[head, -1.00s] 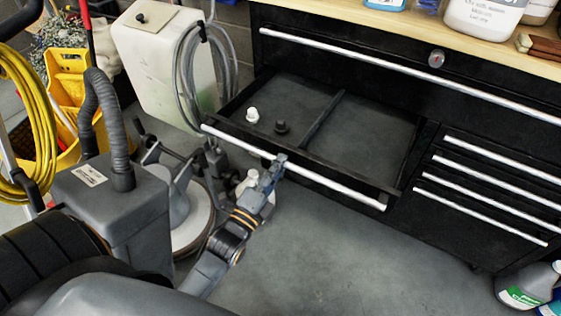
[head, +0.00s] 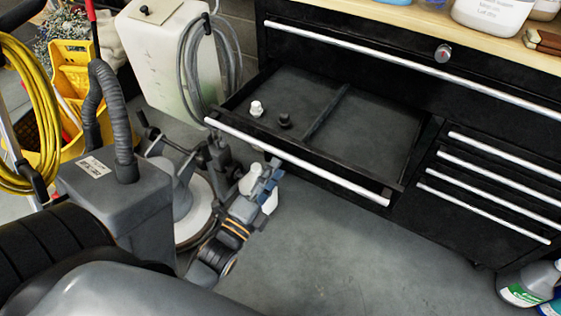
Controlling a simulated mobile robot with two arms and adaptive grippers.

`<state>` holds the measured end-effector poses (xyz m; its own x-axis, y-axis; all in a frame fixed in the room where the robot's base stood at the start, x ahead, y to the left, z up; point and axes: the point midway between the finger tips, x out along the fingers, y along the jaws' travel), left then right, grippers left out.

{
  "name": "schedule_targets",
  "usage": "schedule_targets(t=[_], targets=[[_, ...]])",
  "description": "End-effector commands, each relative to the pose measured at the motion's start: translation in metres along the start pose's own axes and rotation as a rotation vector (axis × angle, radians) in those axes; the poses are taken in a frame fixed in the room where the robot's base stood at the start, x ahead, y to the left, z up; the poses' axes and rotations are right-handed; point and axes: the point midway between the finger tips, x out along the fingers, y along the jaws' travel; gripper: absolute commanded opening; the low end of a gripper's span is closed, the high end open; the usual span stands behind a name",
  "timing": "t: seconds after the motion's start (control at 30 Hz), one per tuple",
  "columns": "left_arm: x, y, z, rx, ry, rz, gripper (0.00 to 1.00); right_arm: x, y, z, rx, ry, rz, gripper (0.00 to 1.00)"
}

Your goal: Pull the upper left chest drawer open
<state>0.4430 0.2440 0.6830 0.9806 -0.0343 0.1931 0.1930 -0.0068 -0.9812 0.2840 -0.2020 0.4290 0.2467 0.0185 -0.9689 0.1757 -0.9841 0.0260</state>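The upper left drawer (head: 392,198) of the black chest stands pulled well out, below the wide top drawer (head: 345,55). Its inside shows, with a divider, a small white piece (head: 256,109) and a small dark piece (head: 284,120). Its long silver handle bar (head: 320,177) runs along the front edge. My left gripper (head: 262,183) is just in front of and below the handle, near its middle. Its pale fingers are spread apart with nothing between them, and it looks clear of the bar. My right gripper is not in view.
A grey floor machine (head: 110,210) and a yellow bucket (head: 72,75) stand at the left. A white tank with a grey hose (head: 170,55) stands beside the chest. Several shut drawers are at the right, with a bottle (head: 530,283) on the floor. The floor before the chest is clear.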

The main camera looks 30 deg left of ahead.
Motion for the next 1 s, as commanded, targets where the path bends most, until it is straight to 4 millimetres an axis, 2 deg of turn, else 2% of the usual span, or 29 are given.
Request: schedule_targets(t=[0.03, 0.2, 0.4, 0.53, 1.0], targets=[[-0.013, 0.001, 0.0, -0.001, -0.001, 0.005, 0.38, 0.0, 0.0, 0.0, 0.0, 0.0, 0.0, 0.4], [-0.048, 0.001, 0.0, -0.001, -0.002, 0.005, 0.38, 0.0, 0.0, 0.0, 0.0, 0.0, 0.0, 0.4], [-0.073, 0.0, 0.0, -0.001, -0.001, 0.001, 0.38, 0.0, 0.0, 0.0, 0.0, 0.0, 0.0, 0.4], [-0.079, 0.0, 0.0, -0.002, -0.001, 0.001, 0.38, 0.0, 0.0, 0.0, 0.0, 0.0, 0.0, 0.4], [-0.079, 0.0, 0.0, -0.001, 0.0, 0.0, 0.38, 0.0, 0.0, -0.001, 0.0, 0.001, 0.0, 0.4]])
